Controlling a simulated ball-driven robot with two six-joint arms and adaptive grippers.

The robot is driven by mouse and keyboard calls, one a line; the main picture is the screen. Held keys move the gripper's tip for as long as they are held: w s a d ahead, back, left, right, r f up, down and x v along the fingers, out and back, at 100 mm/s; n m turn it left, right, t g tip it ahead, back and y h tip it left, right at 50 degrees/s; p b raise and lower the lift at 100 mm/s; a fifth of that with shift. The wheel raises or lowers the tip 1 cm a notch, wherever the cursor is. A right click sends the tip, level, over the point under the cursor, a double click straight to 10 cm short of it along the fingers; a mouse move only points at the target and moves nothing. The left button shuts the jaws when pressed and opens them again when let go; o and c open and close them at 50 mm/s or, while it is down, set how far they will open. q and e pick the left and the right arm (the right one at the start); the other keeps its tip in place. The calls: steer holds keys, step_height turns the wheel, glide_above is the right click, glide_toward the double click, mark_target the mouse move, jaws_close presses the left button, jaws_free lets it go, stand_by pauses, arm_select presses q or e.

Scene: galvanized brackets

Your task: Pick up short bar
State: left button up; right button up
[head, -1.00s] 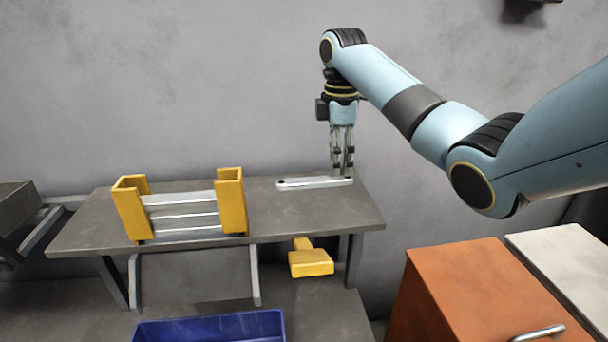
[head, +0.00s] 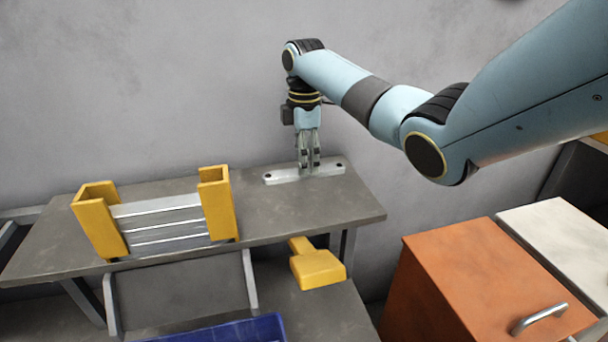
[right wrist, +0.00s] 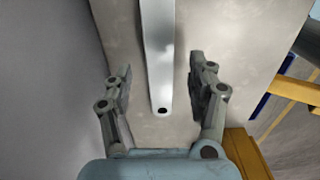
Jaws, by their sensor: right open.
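The short bar (head: 280,178) is a flat silver bar with a hole near each end. It lies at the back right of the raised grey shelf. My right gripper (head: 309,169) points straight down over the bar's middle, its fingertips close to it. In the right wrist view the bar (right wrist: 158,60) runs between the two spread fingers of the open right gripper (right wrist: 160,78), with a gap on each side. One holed end lies towards the palm; the far end is out of that view. My left gripper is not in view.
A yellow two-post rack (head: 101,223) holding several silver bars (head: 160,222) stands left on the shelf (head: 270,218). A yellow block-shaped piece (head: 318,269) and a blue bin (head: 235,331) sit lower down. An orange cabinet (head: 470,275) stands at right. The wall is close behind the shelf.

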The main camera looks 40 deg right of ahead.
step_height(320, 180, down, 3)
steer(key=shift+r, duration=0.3)
steer(key=c, duration=0.4)
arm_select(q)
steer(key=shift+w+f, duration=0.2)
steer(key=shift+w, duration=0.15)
arm_select(e)
jaws_close()
